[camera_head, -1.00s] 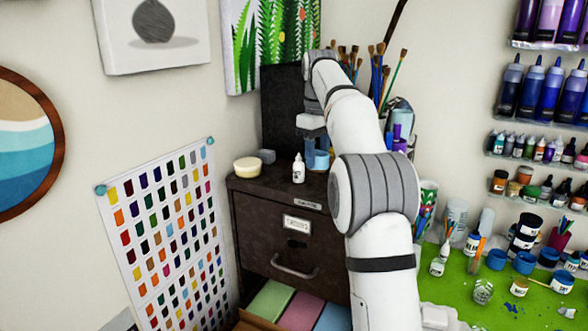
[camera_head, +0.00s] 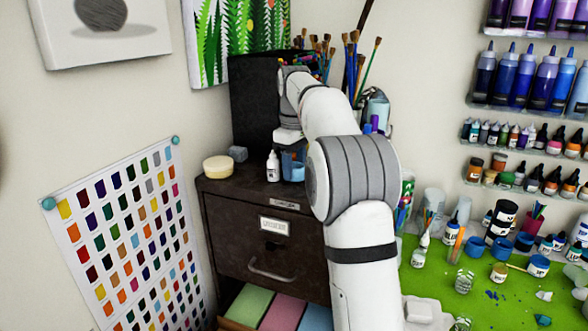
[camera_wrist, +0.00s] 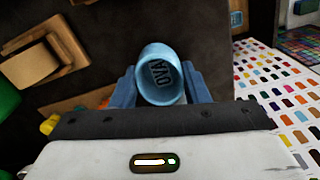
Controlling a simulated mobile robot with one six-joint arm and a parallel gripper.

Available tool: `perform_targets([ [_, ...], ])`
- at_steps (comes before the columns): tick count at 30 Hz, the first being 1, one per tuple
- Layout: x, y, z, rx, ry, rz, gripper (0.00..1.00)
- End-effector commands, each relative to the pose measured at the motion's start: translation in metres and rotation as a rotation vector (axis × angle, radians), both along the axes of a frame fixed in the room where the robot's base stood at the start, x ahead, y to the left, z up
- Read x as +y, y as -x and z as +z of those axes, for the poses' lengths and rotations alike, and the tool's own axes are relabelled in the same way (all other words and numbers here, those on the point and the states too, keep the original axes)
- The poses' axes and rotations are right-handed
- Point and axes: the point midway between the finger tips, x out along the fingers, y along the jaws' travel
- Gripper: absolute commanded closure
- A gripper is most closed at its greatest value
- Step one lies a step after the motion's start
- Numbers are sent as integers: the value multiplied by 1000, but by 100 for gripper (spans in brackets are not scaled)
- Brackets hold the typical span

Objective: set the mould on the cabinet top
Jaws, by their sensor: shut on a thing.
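The mould seems to be a blue cup-like piece with dark lettering inside, seen in the wrist view (camera_wrist: 160,76). My gripper (camera_wrist: 162,92) has its blue fingers on either side of the cup, shut on it. In the head view my gripper (camera_head: 291,152) points down over the right part of the dark cabinet top (camera_head: 245,186). The blue cup and fingers blend together there, right of a white bottle (camera_head: 273,167). The cup's base is at or just above the cabinet top; I cannot tell if it touches.
A cream round tub (camera_head: 218,167) and a small grey block (camera_head: 238,153) stand on the cabinet's left part. A black box (camera_head: 256,105) is behind. Below, an open drawer (camera_head: 247,305) holds coloured folders. A green worktable (camera_head: 430,275) with paint pots lies right.

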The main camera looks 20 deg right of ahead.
Motion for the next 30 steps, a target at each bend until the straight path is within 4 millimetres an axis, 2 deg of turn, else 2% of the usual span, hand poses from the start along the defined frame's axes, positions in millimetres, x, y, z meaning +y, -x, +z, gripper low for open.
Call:
perform_targets([
  [12, 1, 0, -8, 0, 0, 1, 81],
  [13, 1, 0, -9, 0, 0, 1, 58],
  [18, 1, 0, -8, -1, 0, 1, 44],
  [21, 1, 0, -8, -1, 0, 1, 36],
  [30, 1, 0, -3, -3, 0, 2, 36],
])
